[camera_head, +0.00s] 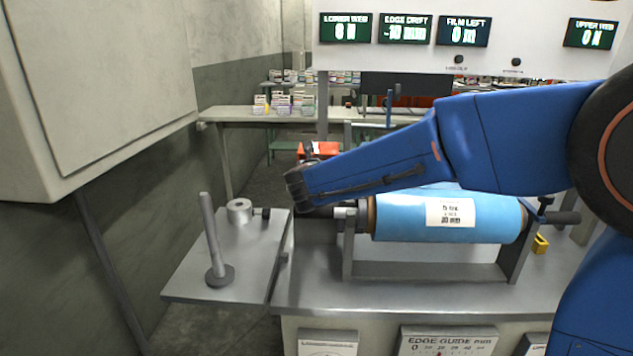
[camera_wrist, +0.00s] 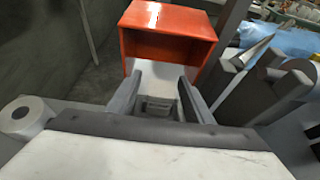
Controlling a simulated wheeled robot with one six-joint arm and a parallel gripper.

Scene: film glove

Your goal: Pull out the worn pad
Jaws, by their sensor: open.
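My gripper (camera_wrist: 159,98) is open in the wrist view, its two grey fingers apart. Between and beyond them is a small dark grey recessed shape (camera_wrist: 158,106); I cannot tell whether it is the worn pad or a part of its holder. No pad can be made out for certain in either view. In the head view my blue arm reaches left across the bench, and its dark end (camera_head: 297,188) is beside the left end of the roller stand. The fingers are hidden there. A blue film roll (camera_head: 400,219) with a white label lies in the stand.
An orange-red box (camera_wrist: 167,34) is just beyond the fingers; it also shows behind my arm in the head view (camera_head: 322,149). A yellow block (camera_head: 540,244) is at right.

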